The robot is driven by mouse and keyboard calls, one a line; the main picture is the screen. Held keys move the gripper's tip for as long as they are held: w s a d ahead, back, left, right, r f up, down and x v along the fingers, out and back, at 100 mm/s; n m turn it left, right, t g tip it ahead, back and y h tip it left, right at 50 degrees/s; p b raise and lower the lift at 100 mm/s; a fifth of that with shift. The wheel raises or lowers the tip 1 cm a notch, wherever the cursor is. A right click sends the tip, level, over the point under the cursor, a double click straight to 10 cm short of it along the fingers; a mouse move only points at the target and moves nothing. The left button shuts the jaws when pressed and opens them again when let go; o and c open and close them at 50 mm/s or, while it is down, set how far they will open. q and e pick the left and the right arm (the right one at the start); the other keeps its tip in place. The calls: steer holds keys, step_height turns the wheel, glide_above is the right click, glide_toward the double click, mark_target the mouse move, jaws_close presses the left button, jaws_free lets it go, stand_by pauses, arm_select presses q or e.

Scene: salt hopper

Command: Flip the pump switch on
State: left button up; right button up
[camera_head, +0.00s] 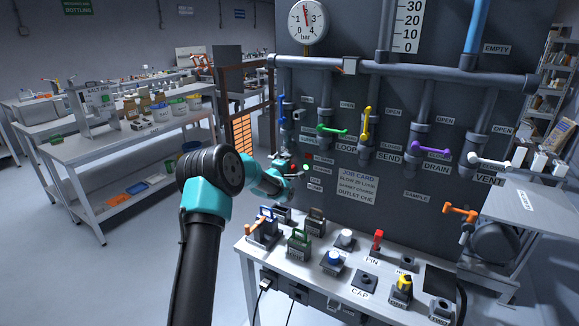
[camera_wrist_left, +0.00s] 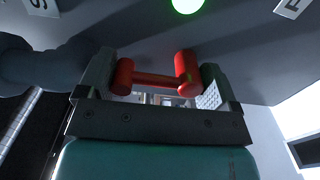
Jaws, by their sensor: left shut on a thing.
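My left gripper (camera_head: 294,171) reaches to the lower left of the dark panel (camera_head: 400,185). In the left wrist view its two fingers (camera_wrist_left: 155,76) stand either side of a red handle (camera_wrist_left: 158,80), with a crossbar and two thick cylindrical ends. The gripper is shut on this handle, which looks like the pump switch; its label cannot be read. A lit green lamp (camera_wrist_left: 187,4) is close above it. In the head view the gripper hides most of the handle, so its on or off position cannot be told. My right gripper is not in view.
Blue, green, yellow, purple and white valve levers (camera_head: 332,130) line the panel. A job card (camera_head: 358,190) hangs below them. The bench (camera_head: 300,268) in front holds several caps, locks and a red pin (camera_head: 377,242). An orange handle (camera_head: 460,210) sits at right.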

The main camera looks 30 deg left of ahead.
arm_select(q)
steer(key=o, duration=0.7)
steer(key=shift+r, duration=0.3)
steer(key=shift+f, duration=0.1)
steer(key=s, duration=1.7)
steer(key=shift+s+d, duration=0.15)
steer(key=shift+d, duration=0.25)
